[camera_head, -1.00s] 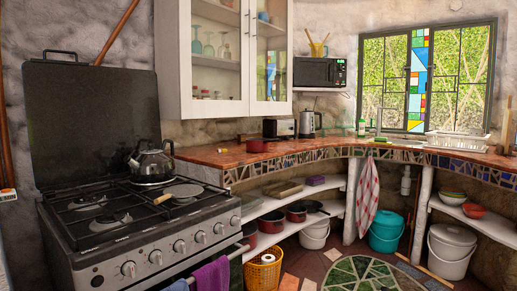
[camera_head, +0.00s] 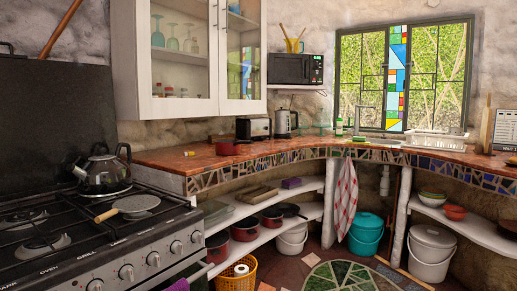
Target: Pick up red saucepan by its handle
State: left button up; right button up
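Neither of my grippers shows in the head view.
A stove (camera_head: 90,245) with a kettle (camera_head: 103,172) and a pan (camera_head: 136,205) stands at the left. A yellow basket (camera_head: 236,281), a white bucket (camera_head: 292,241) and a teal bucket (camera_head: 366,235) stand low by the shelves. A wall cabinet (camera_head: 190,105) hangs above the counter.

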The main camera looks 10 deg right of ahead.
aim_at(224, 147)
jog(key=i+l+z, duration=0.25)
jog(key=z, duration=0.15)
jog(key=i+l+z, duration=0.1)
jog(key=i+z, duration=0.75)
jog(key=i+l+u, duration=0.1)
jog(key=i, duration=0.4)
jog(key=i+l, duration=0.15)
jog(key=i, duration=0.3)
jog(key=i+l+u, duration=0.15)
jog(key=i, duration=0.35)
